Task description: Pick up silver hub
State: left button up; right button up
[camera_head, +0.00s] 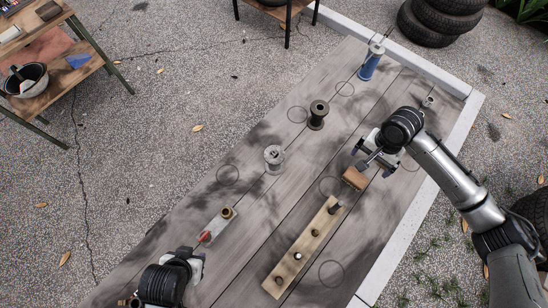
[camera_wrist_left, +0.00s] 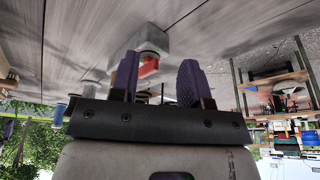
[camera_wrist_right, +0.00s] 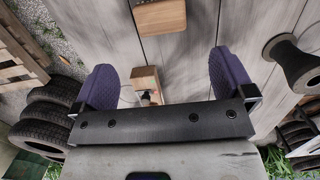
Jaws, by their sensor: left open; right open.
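The silver hub (camera_head: 274,160) is a pale grey spool shape standing upright in the middle of the wooden deck, in the head view. Neither gripper touches it. My left gripper (camera_head: 192,262) is at the lower left of the head view, beyond a grey block from the hub. Its two purple fingers (camera_wrist_left: 158,80) are apart and empty in the left wrist view. My right gripper (camera_head: 372,160) is to the right of the hub, near a small wooden block. Its fingers (camera_wrist_right: 164,80) are wide apart with nothing gripped.
A dark spool (camera_head: 317,115) stands just up and right of the hub. A grey block (camera_head: 222,229) carries a brass ring and a red part. A long wooden block (camera_head: 291,266), a small wooden block (camera_head: 354,179) and a blue cylinder (camera_head: 371,62) also occupy the deck.

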pick_arm(q)
jog(key=o, duration=1.1)
jog(key=shift+a, duration=0.2)
jog(key=shift+c, duration=0.2)
jog(key=shift+d, duration=0.1)
